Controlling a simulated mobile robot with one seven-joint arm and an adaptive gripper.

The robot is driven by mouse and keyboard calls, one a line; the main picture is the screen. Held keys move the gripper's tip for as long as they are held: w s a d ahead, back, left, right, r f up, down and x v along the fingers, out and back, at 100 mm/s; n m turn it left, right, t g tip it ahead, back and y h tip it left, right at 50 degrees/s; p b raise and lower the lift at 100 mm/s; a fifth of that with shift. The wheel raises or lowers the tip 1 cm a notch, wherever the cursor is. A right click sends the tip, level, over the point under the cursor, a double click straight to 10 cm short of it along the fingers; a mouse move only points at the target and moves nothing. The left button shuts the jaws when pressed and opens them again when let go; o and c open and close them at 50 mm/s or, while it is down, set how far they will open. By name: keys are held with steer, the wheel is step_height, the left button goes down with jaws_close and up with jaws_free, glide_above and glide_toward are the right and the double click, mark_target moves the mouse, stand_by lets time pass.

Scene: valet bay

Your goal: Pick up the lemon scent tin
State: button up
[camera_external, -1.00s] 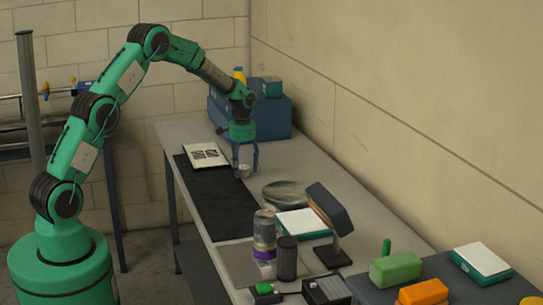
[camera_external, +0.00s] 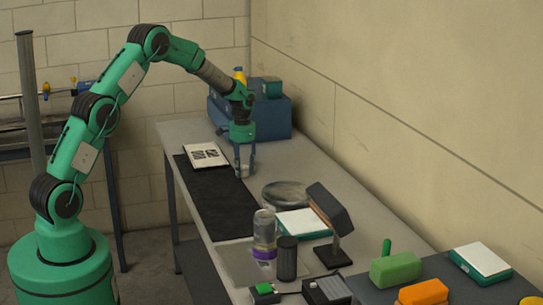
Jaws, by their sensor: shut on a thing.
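My gripper (camera_external: 245,168) points straight down over the far part of the workbench, at the right edge of the black mat. Its fingers are shut on a small pale grey tin (camera_external: 244,171). The fingers partly hide the tin, and its label is too small to read. I cannot tell whether its base touches the bench top.
The grey bench (camera_external: 305,185) carries a black mat (camera_external: 215,196), a printed card (camera_external: 206,155), a round grey dish (camera_external: 286,194) and a dark lamp (camera_external: 331,215). A blue case (camera_external: 272,118) stands behind my gripper. Jars (camera_external: 264,229) crowd the near end.

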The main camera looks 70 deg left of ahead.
mark_target(241, 168)
steer(key=shift+r, duration=0.1)
steer(key=shift+r, duration=0.6)
steer(key=shift+s+d+r+p, duration=0.1)
steer(key=shift+s+r+p, duration=0.15)
steer(key=shift+r, duration=0.35)
steer(key=shift+s+d+r+p, duration=0.1)
steer(key=shift+r+p, duration=0.25)
steer(key=shift+r, duration=0.2)
steer(key=s+d, duration=0.2)
steer(key=s, duration=0.1)
steer(key=s+d+p, duration=0.1)
steer(key=s+d, duration=0.1)
steer(key=s, duration=0.2)
steer(key=s+d+r, duration=0.1)
steer(key=s+d, duration=0.1)
steer(key=s, duration=0.2)
steer(key=shift+d+r+p, duration=0.1)
steer(key=shift+d+p, duration=0.25)
steer(key=shift+d, duration=0.05)
steer(key=shift+s+d, duration=0.3)
steer(key=shift+s, duration=0.2)
steer(key=shift+s+d, duration=0.3)
steer(key=shift+s, duration=0.2)
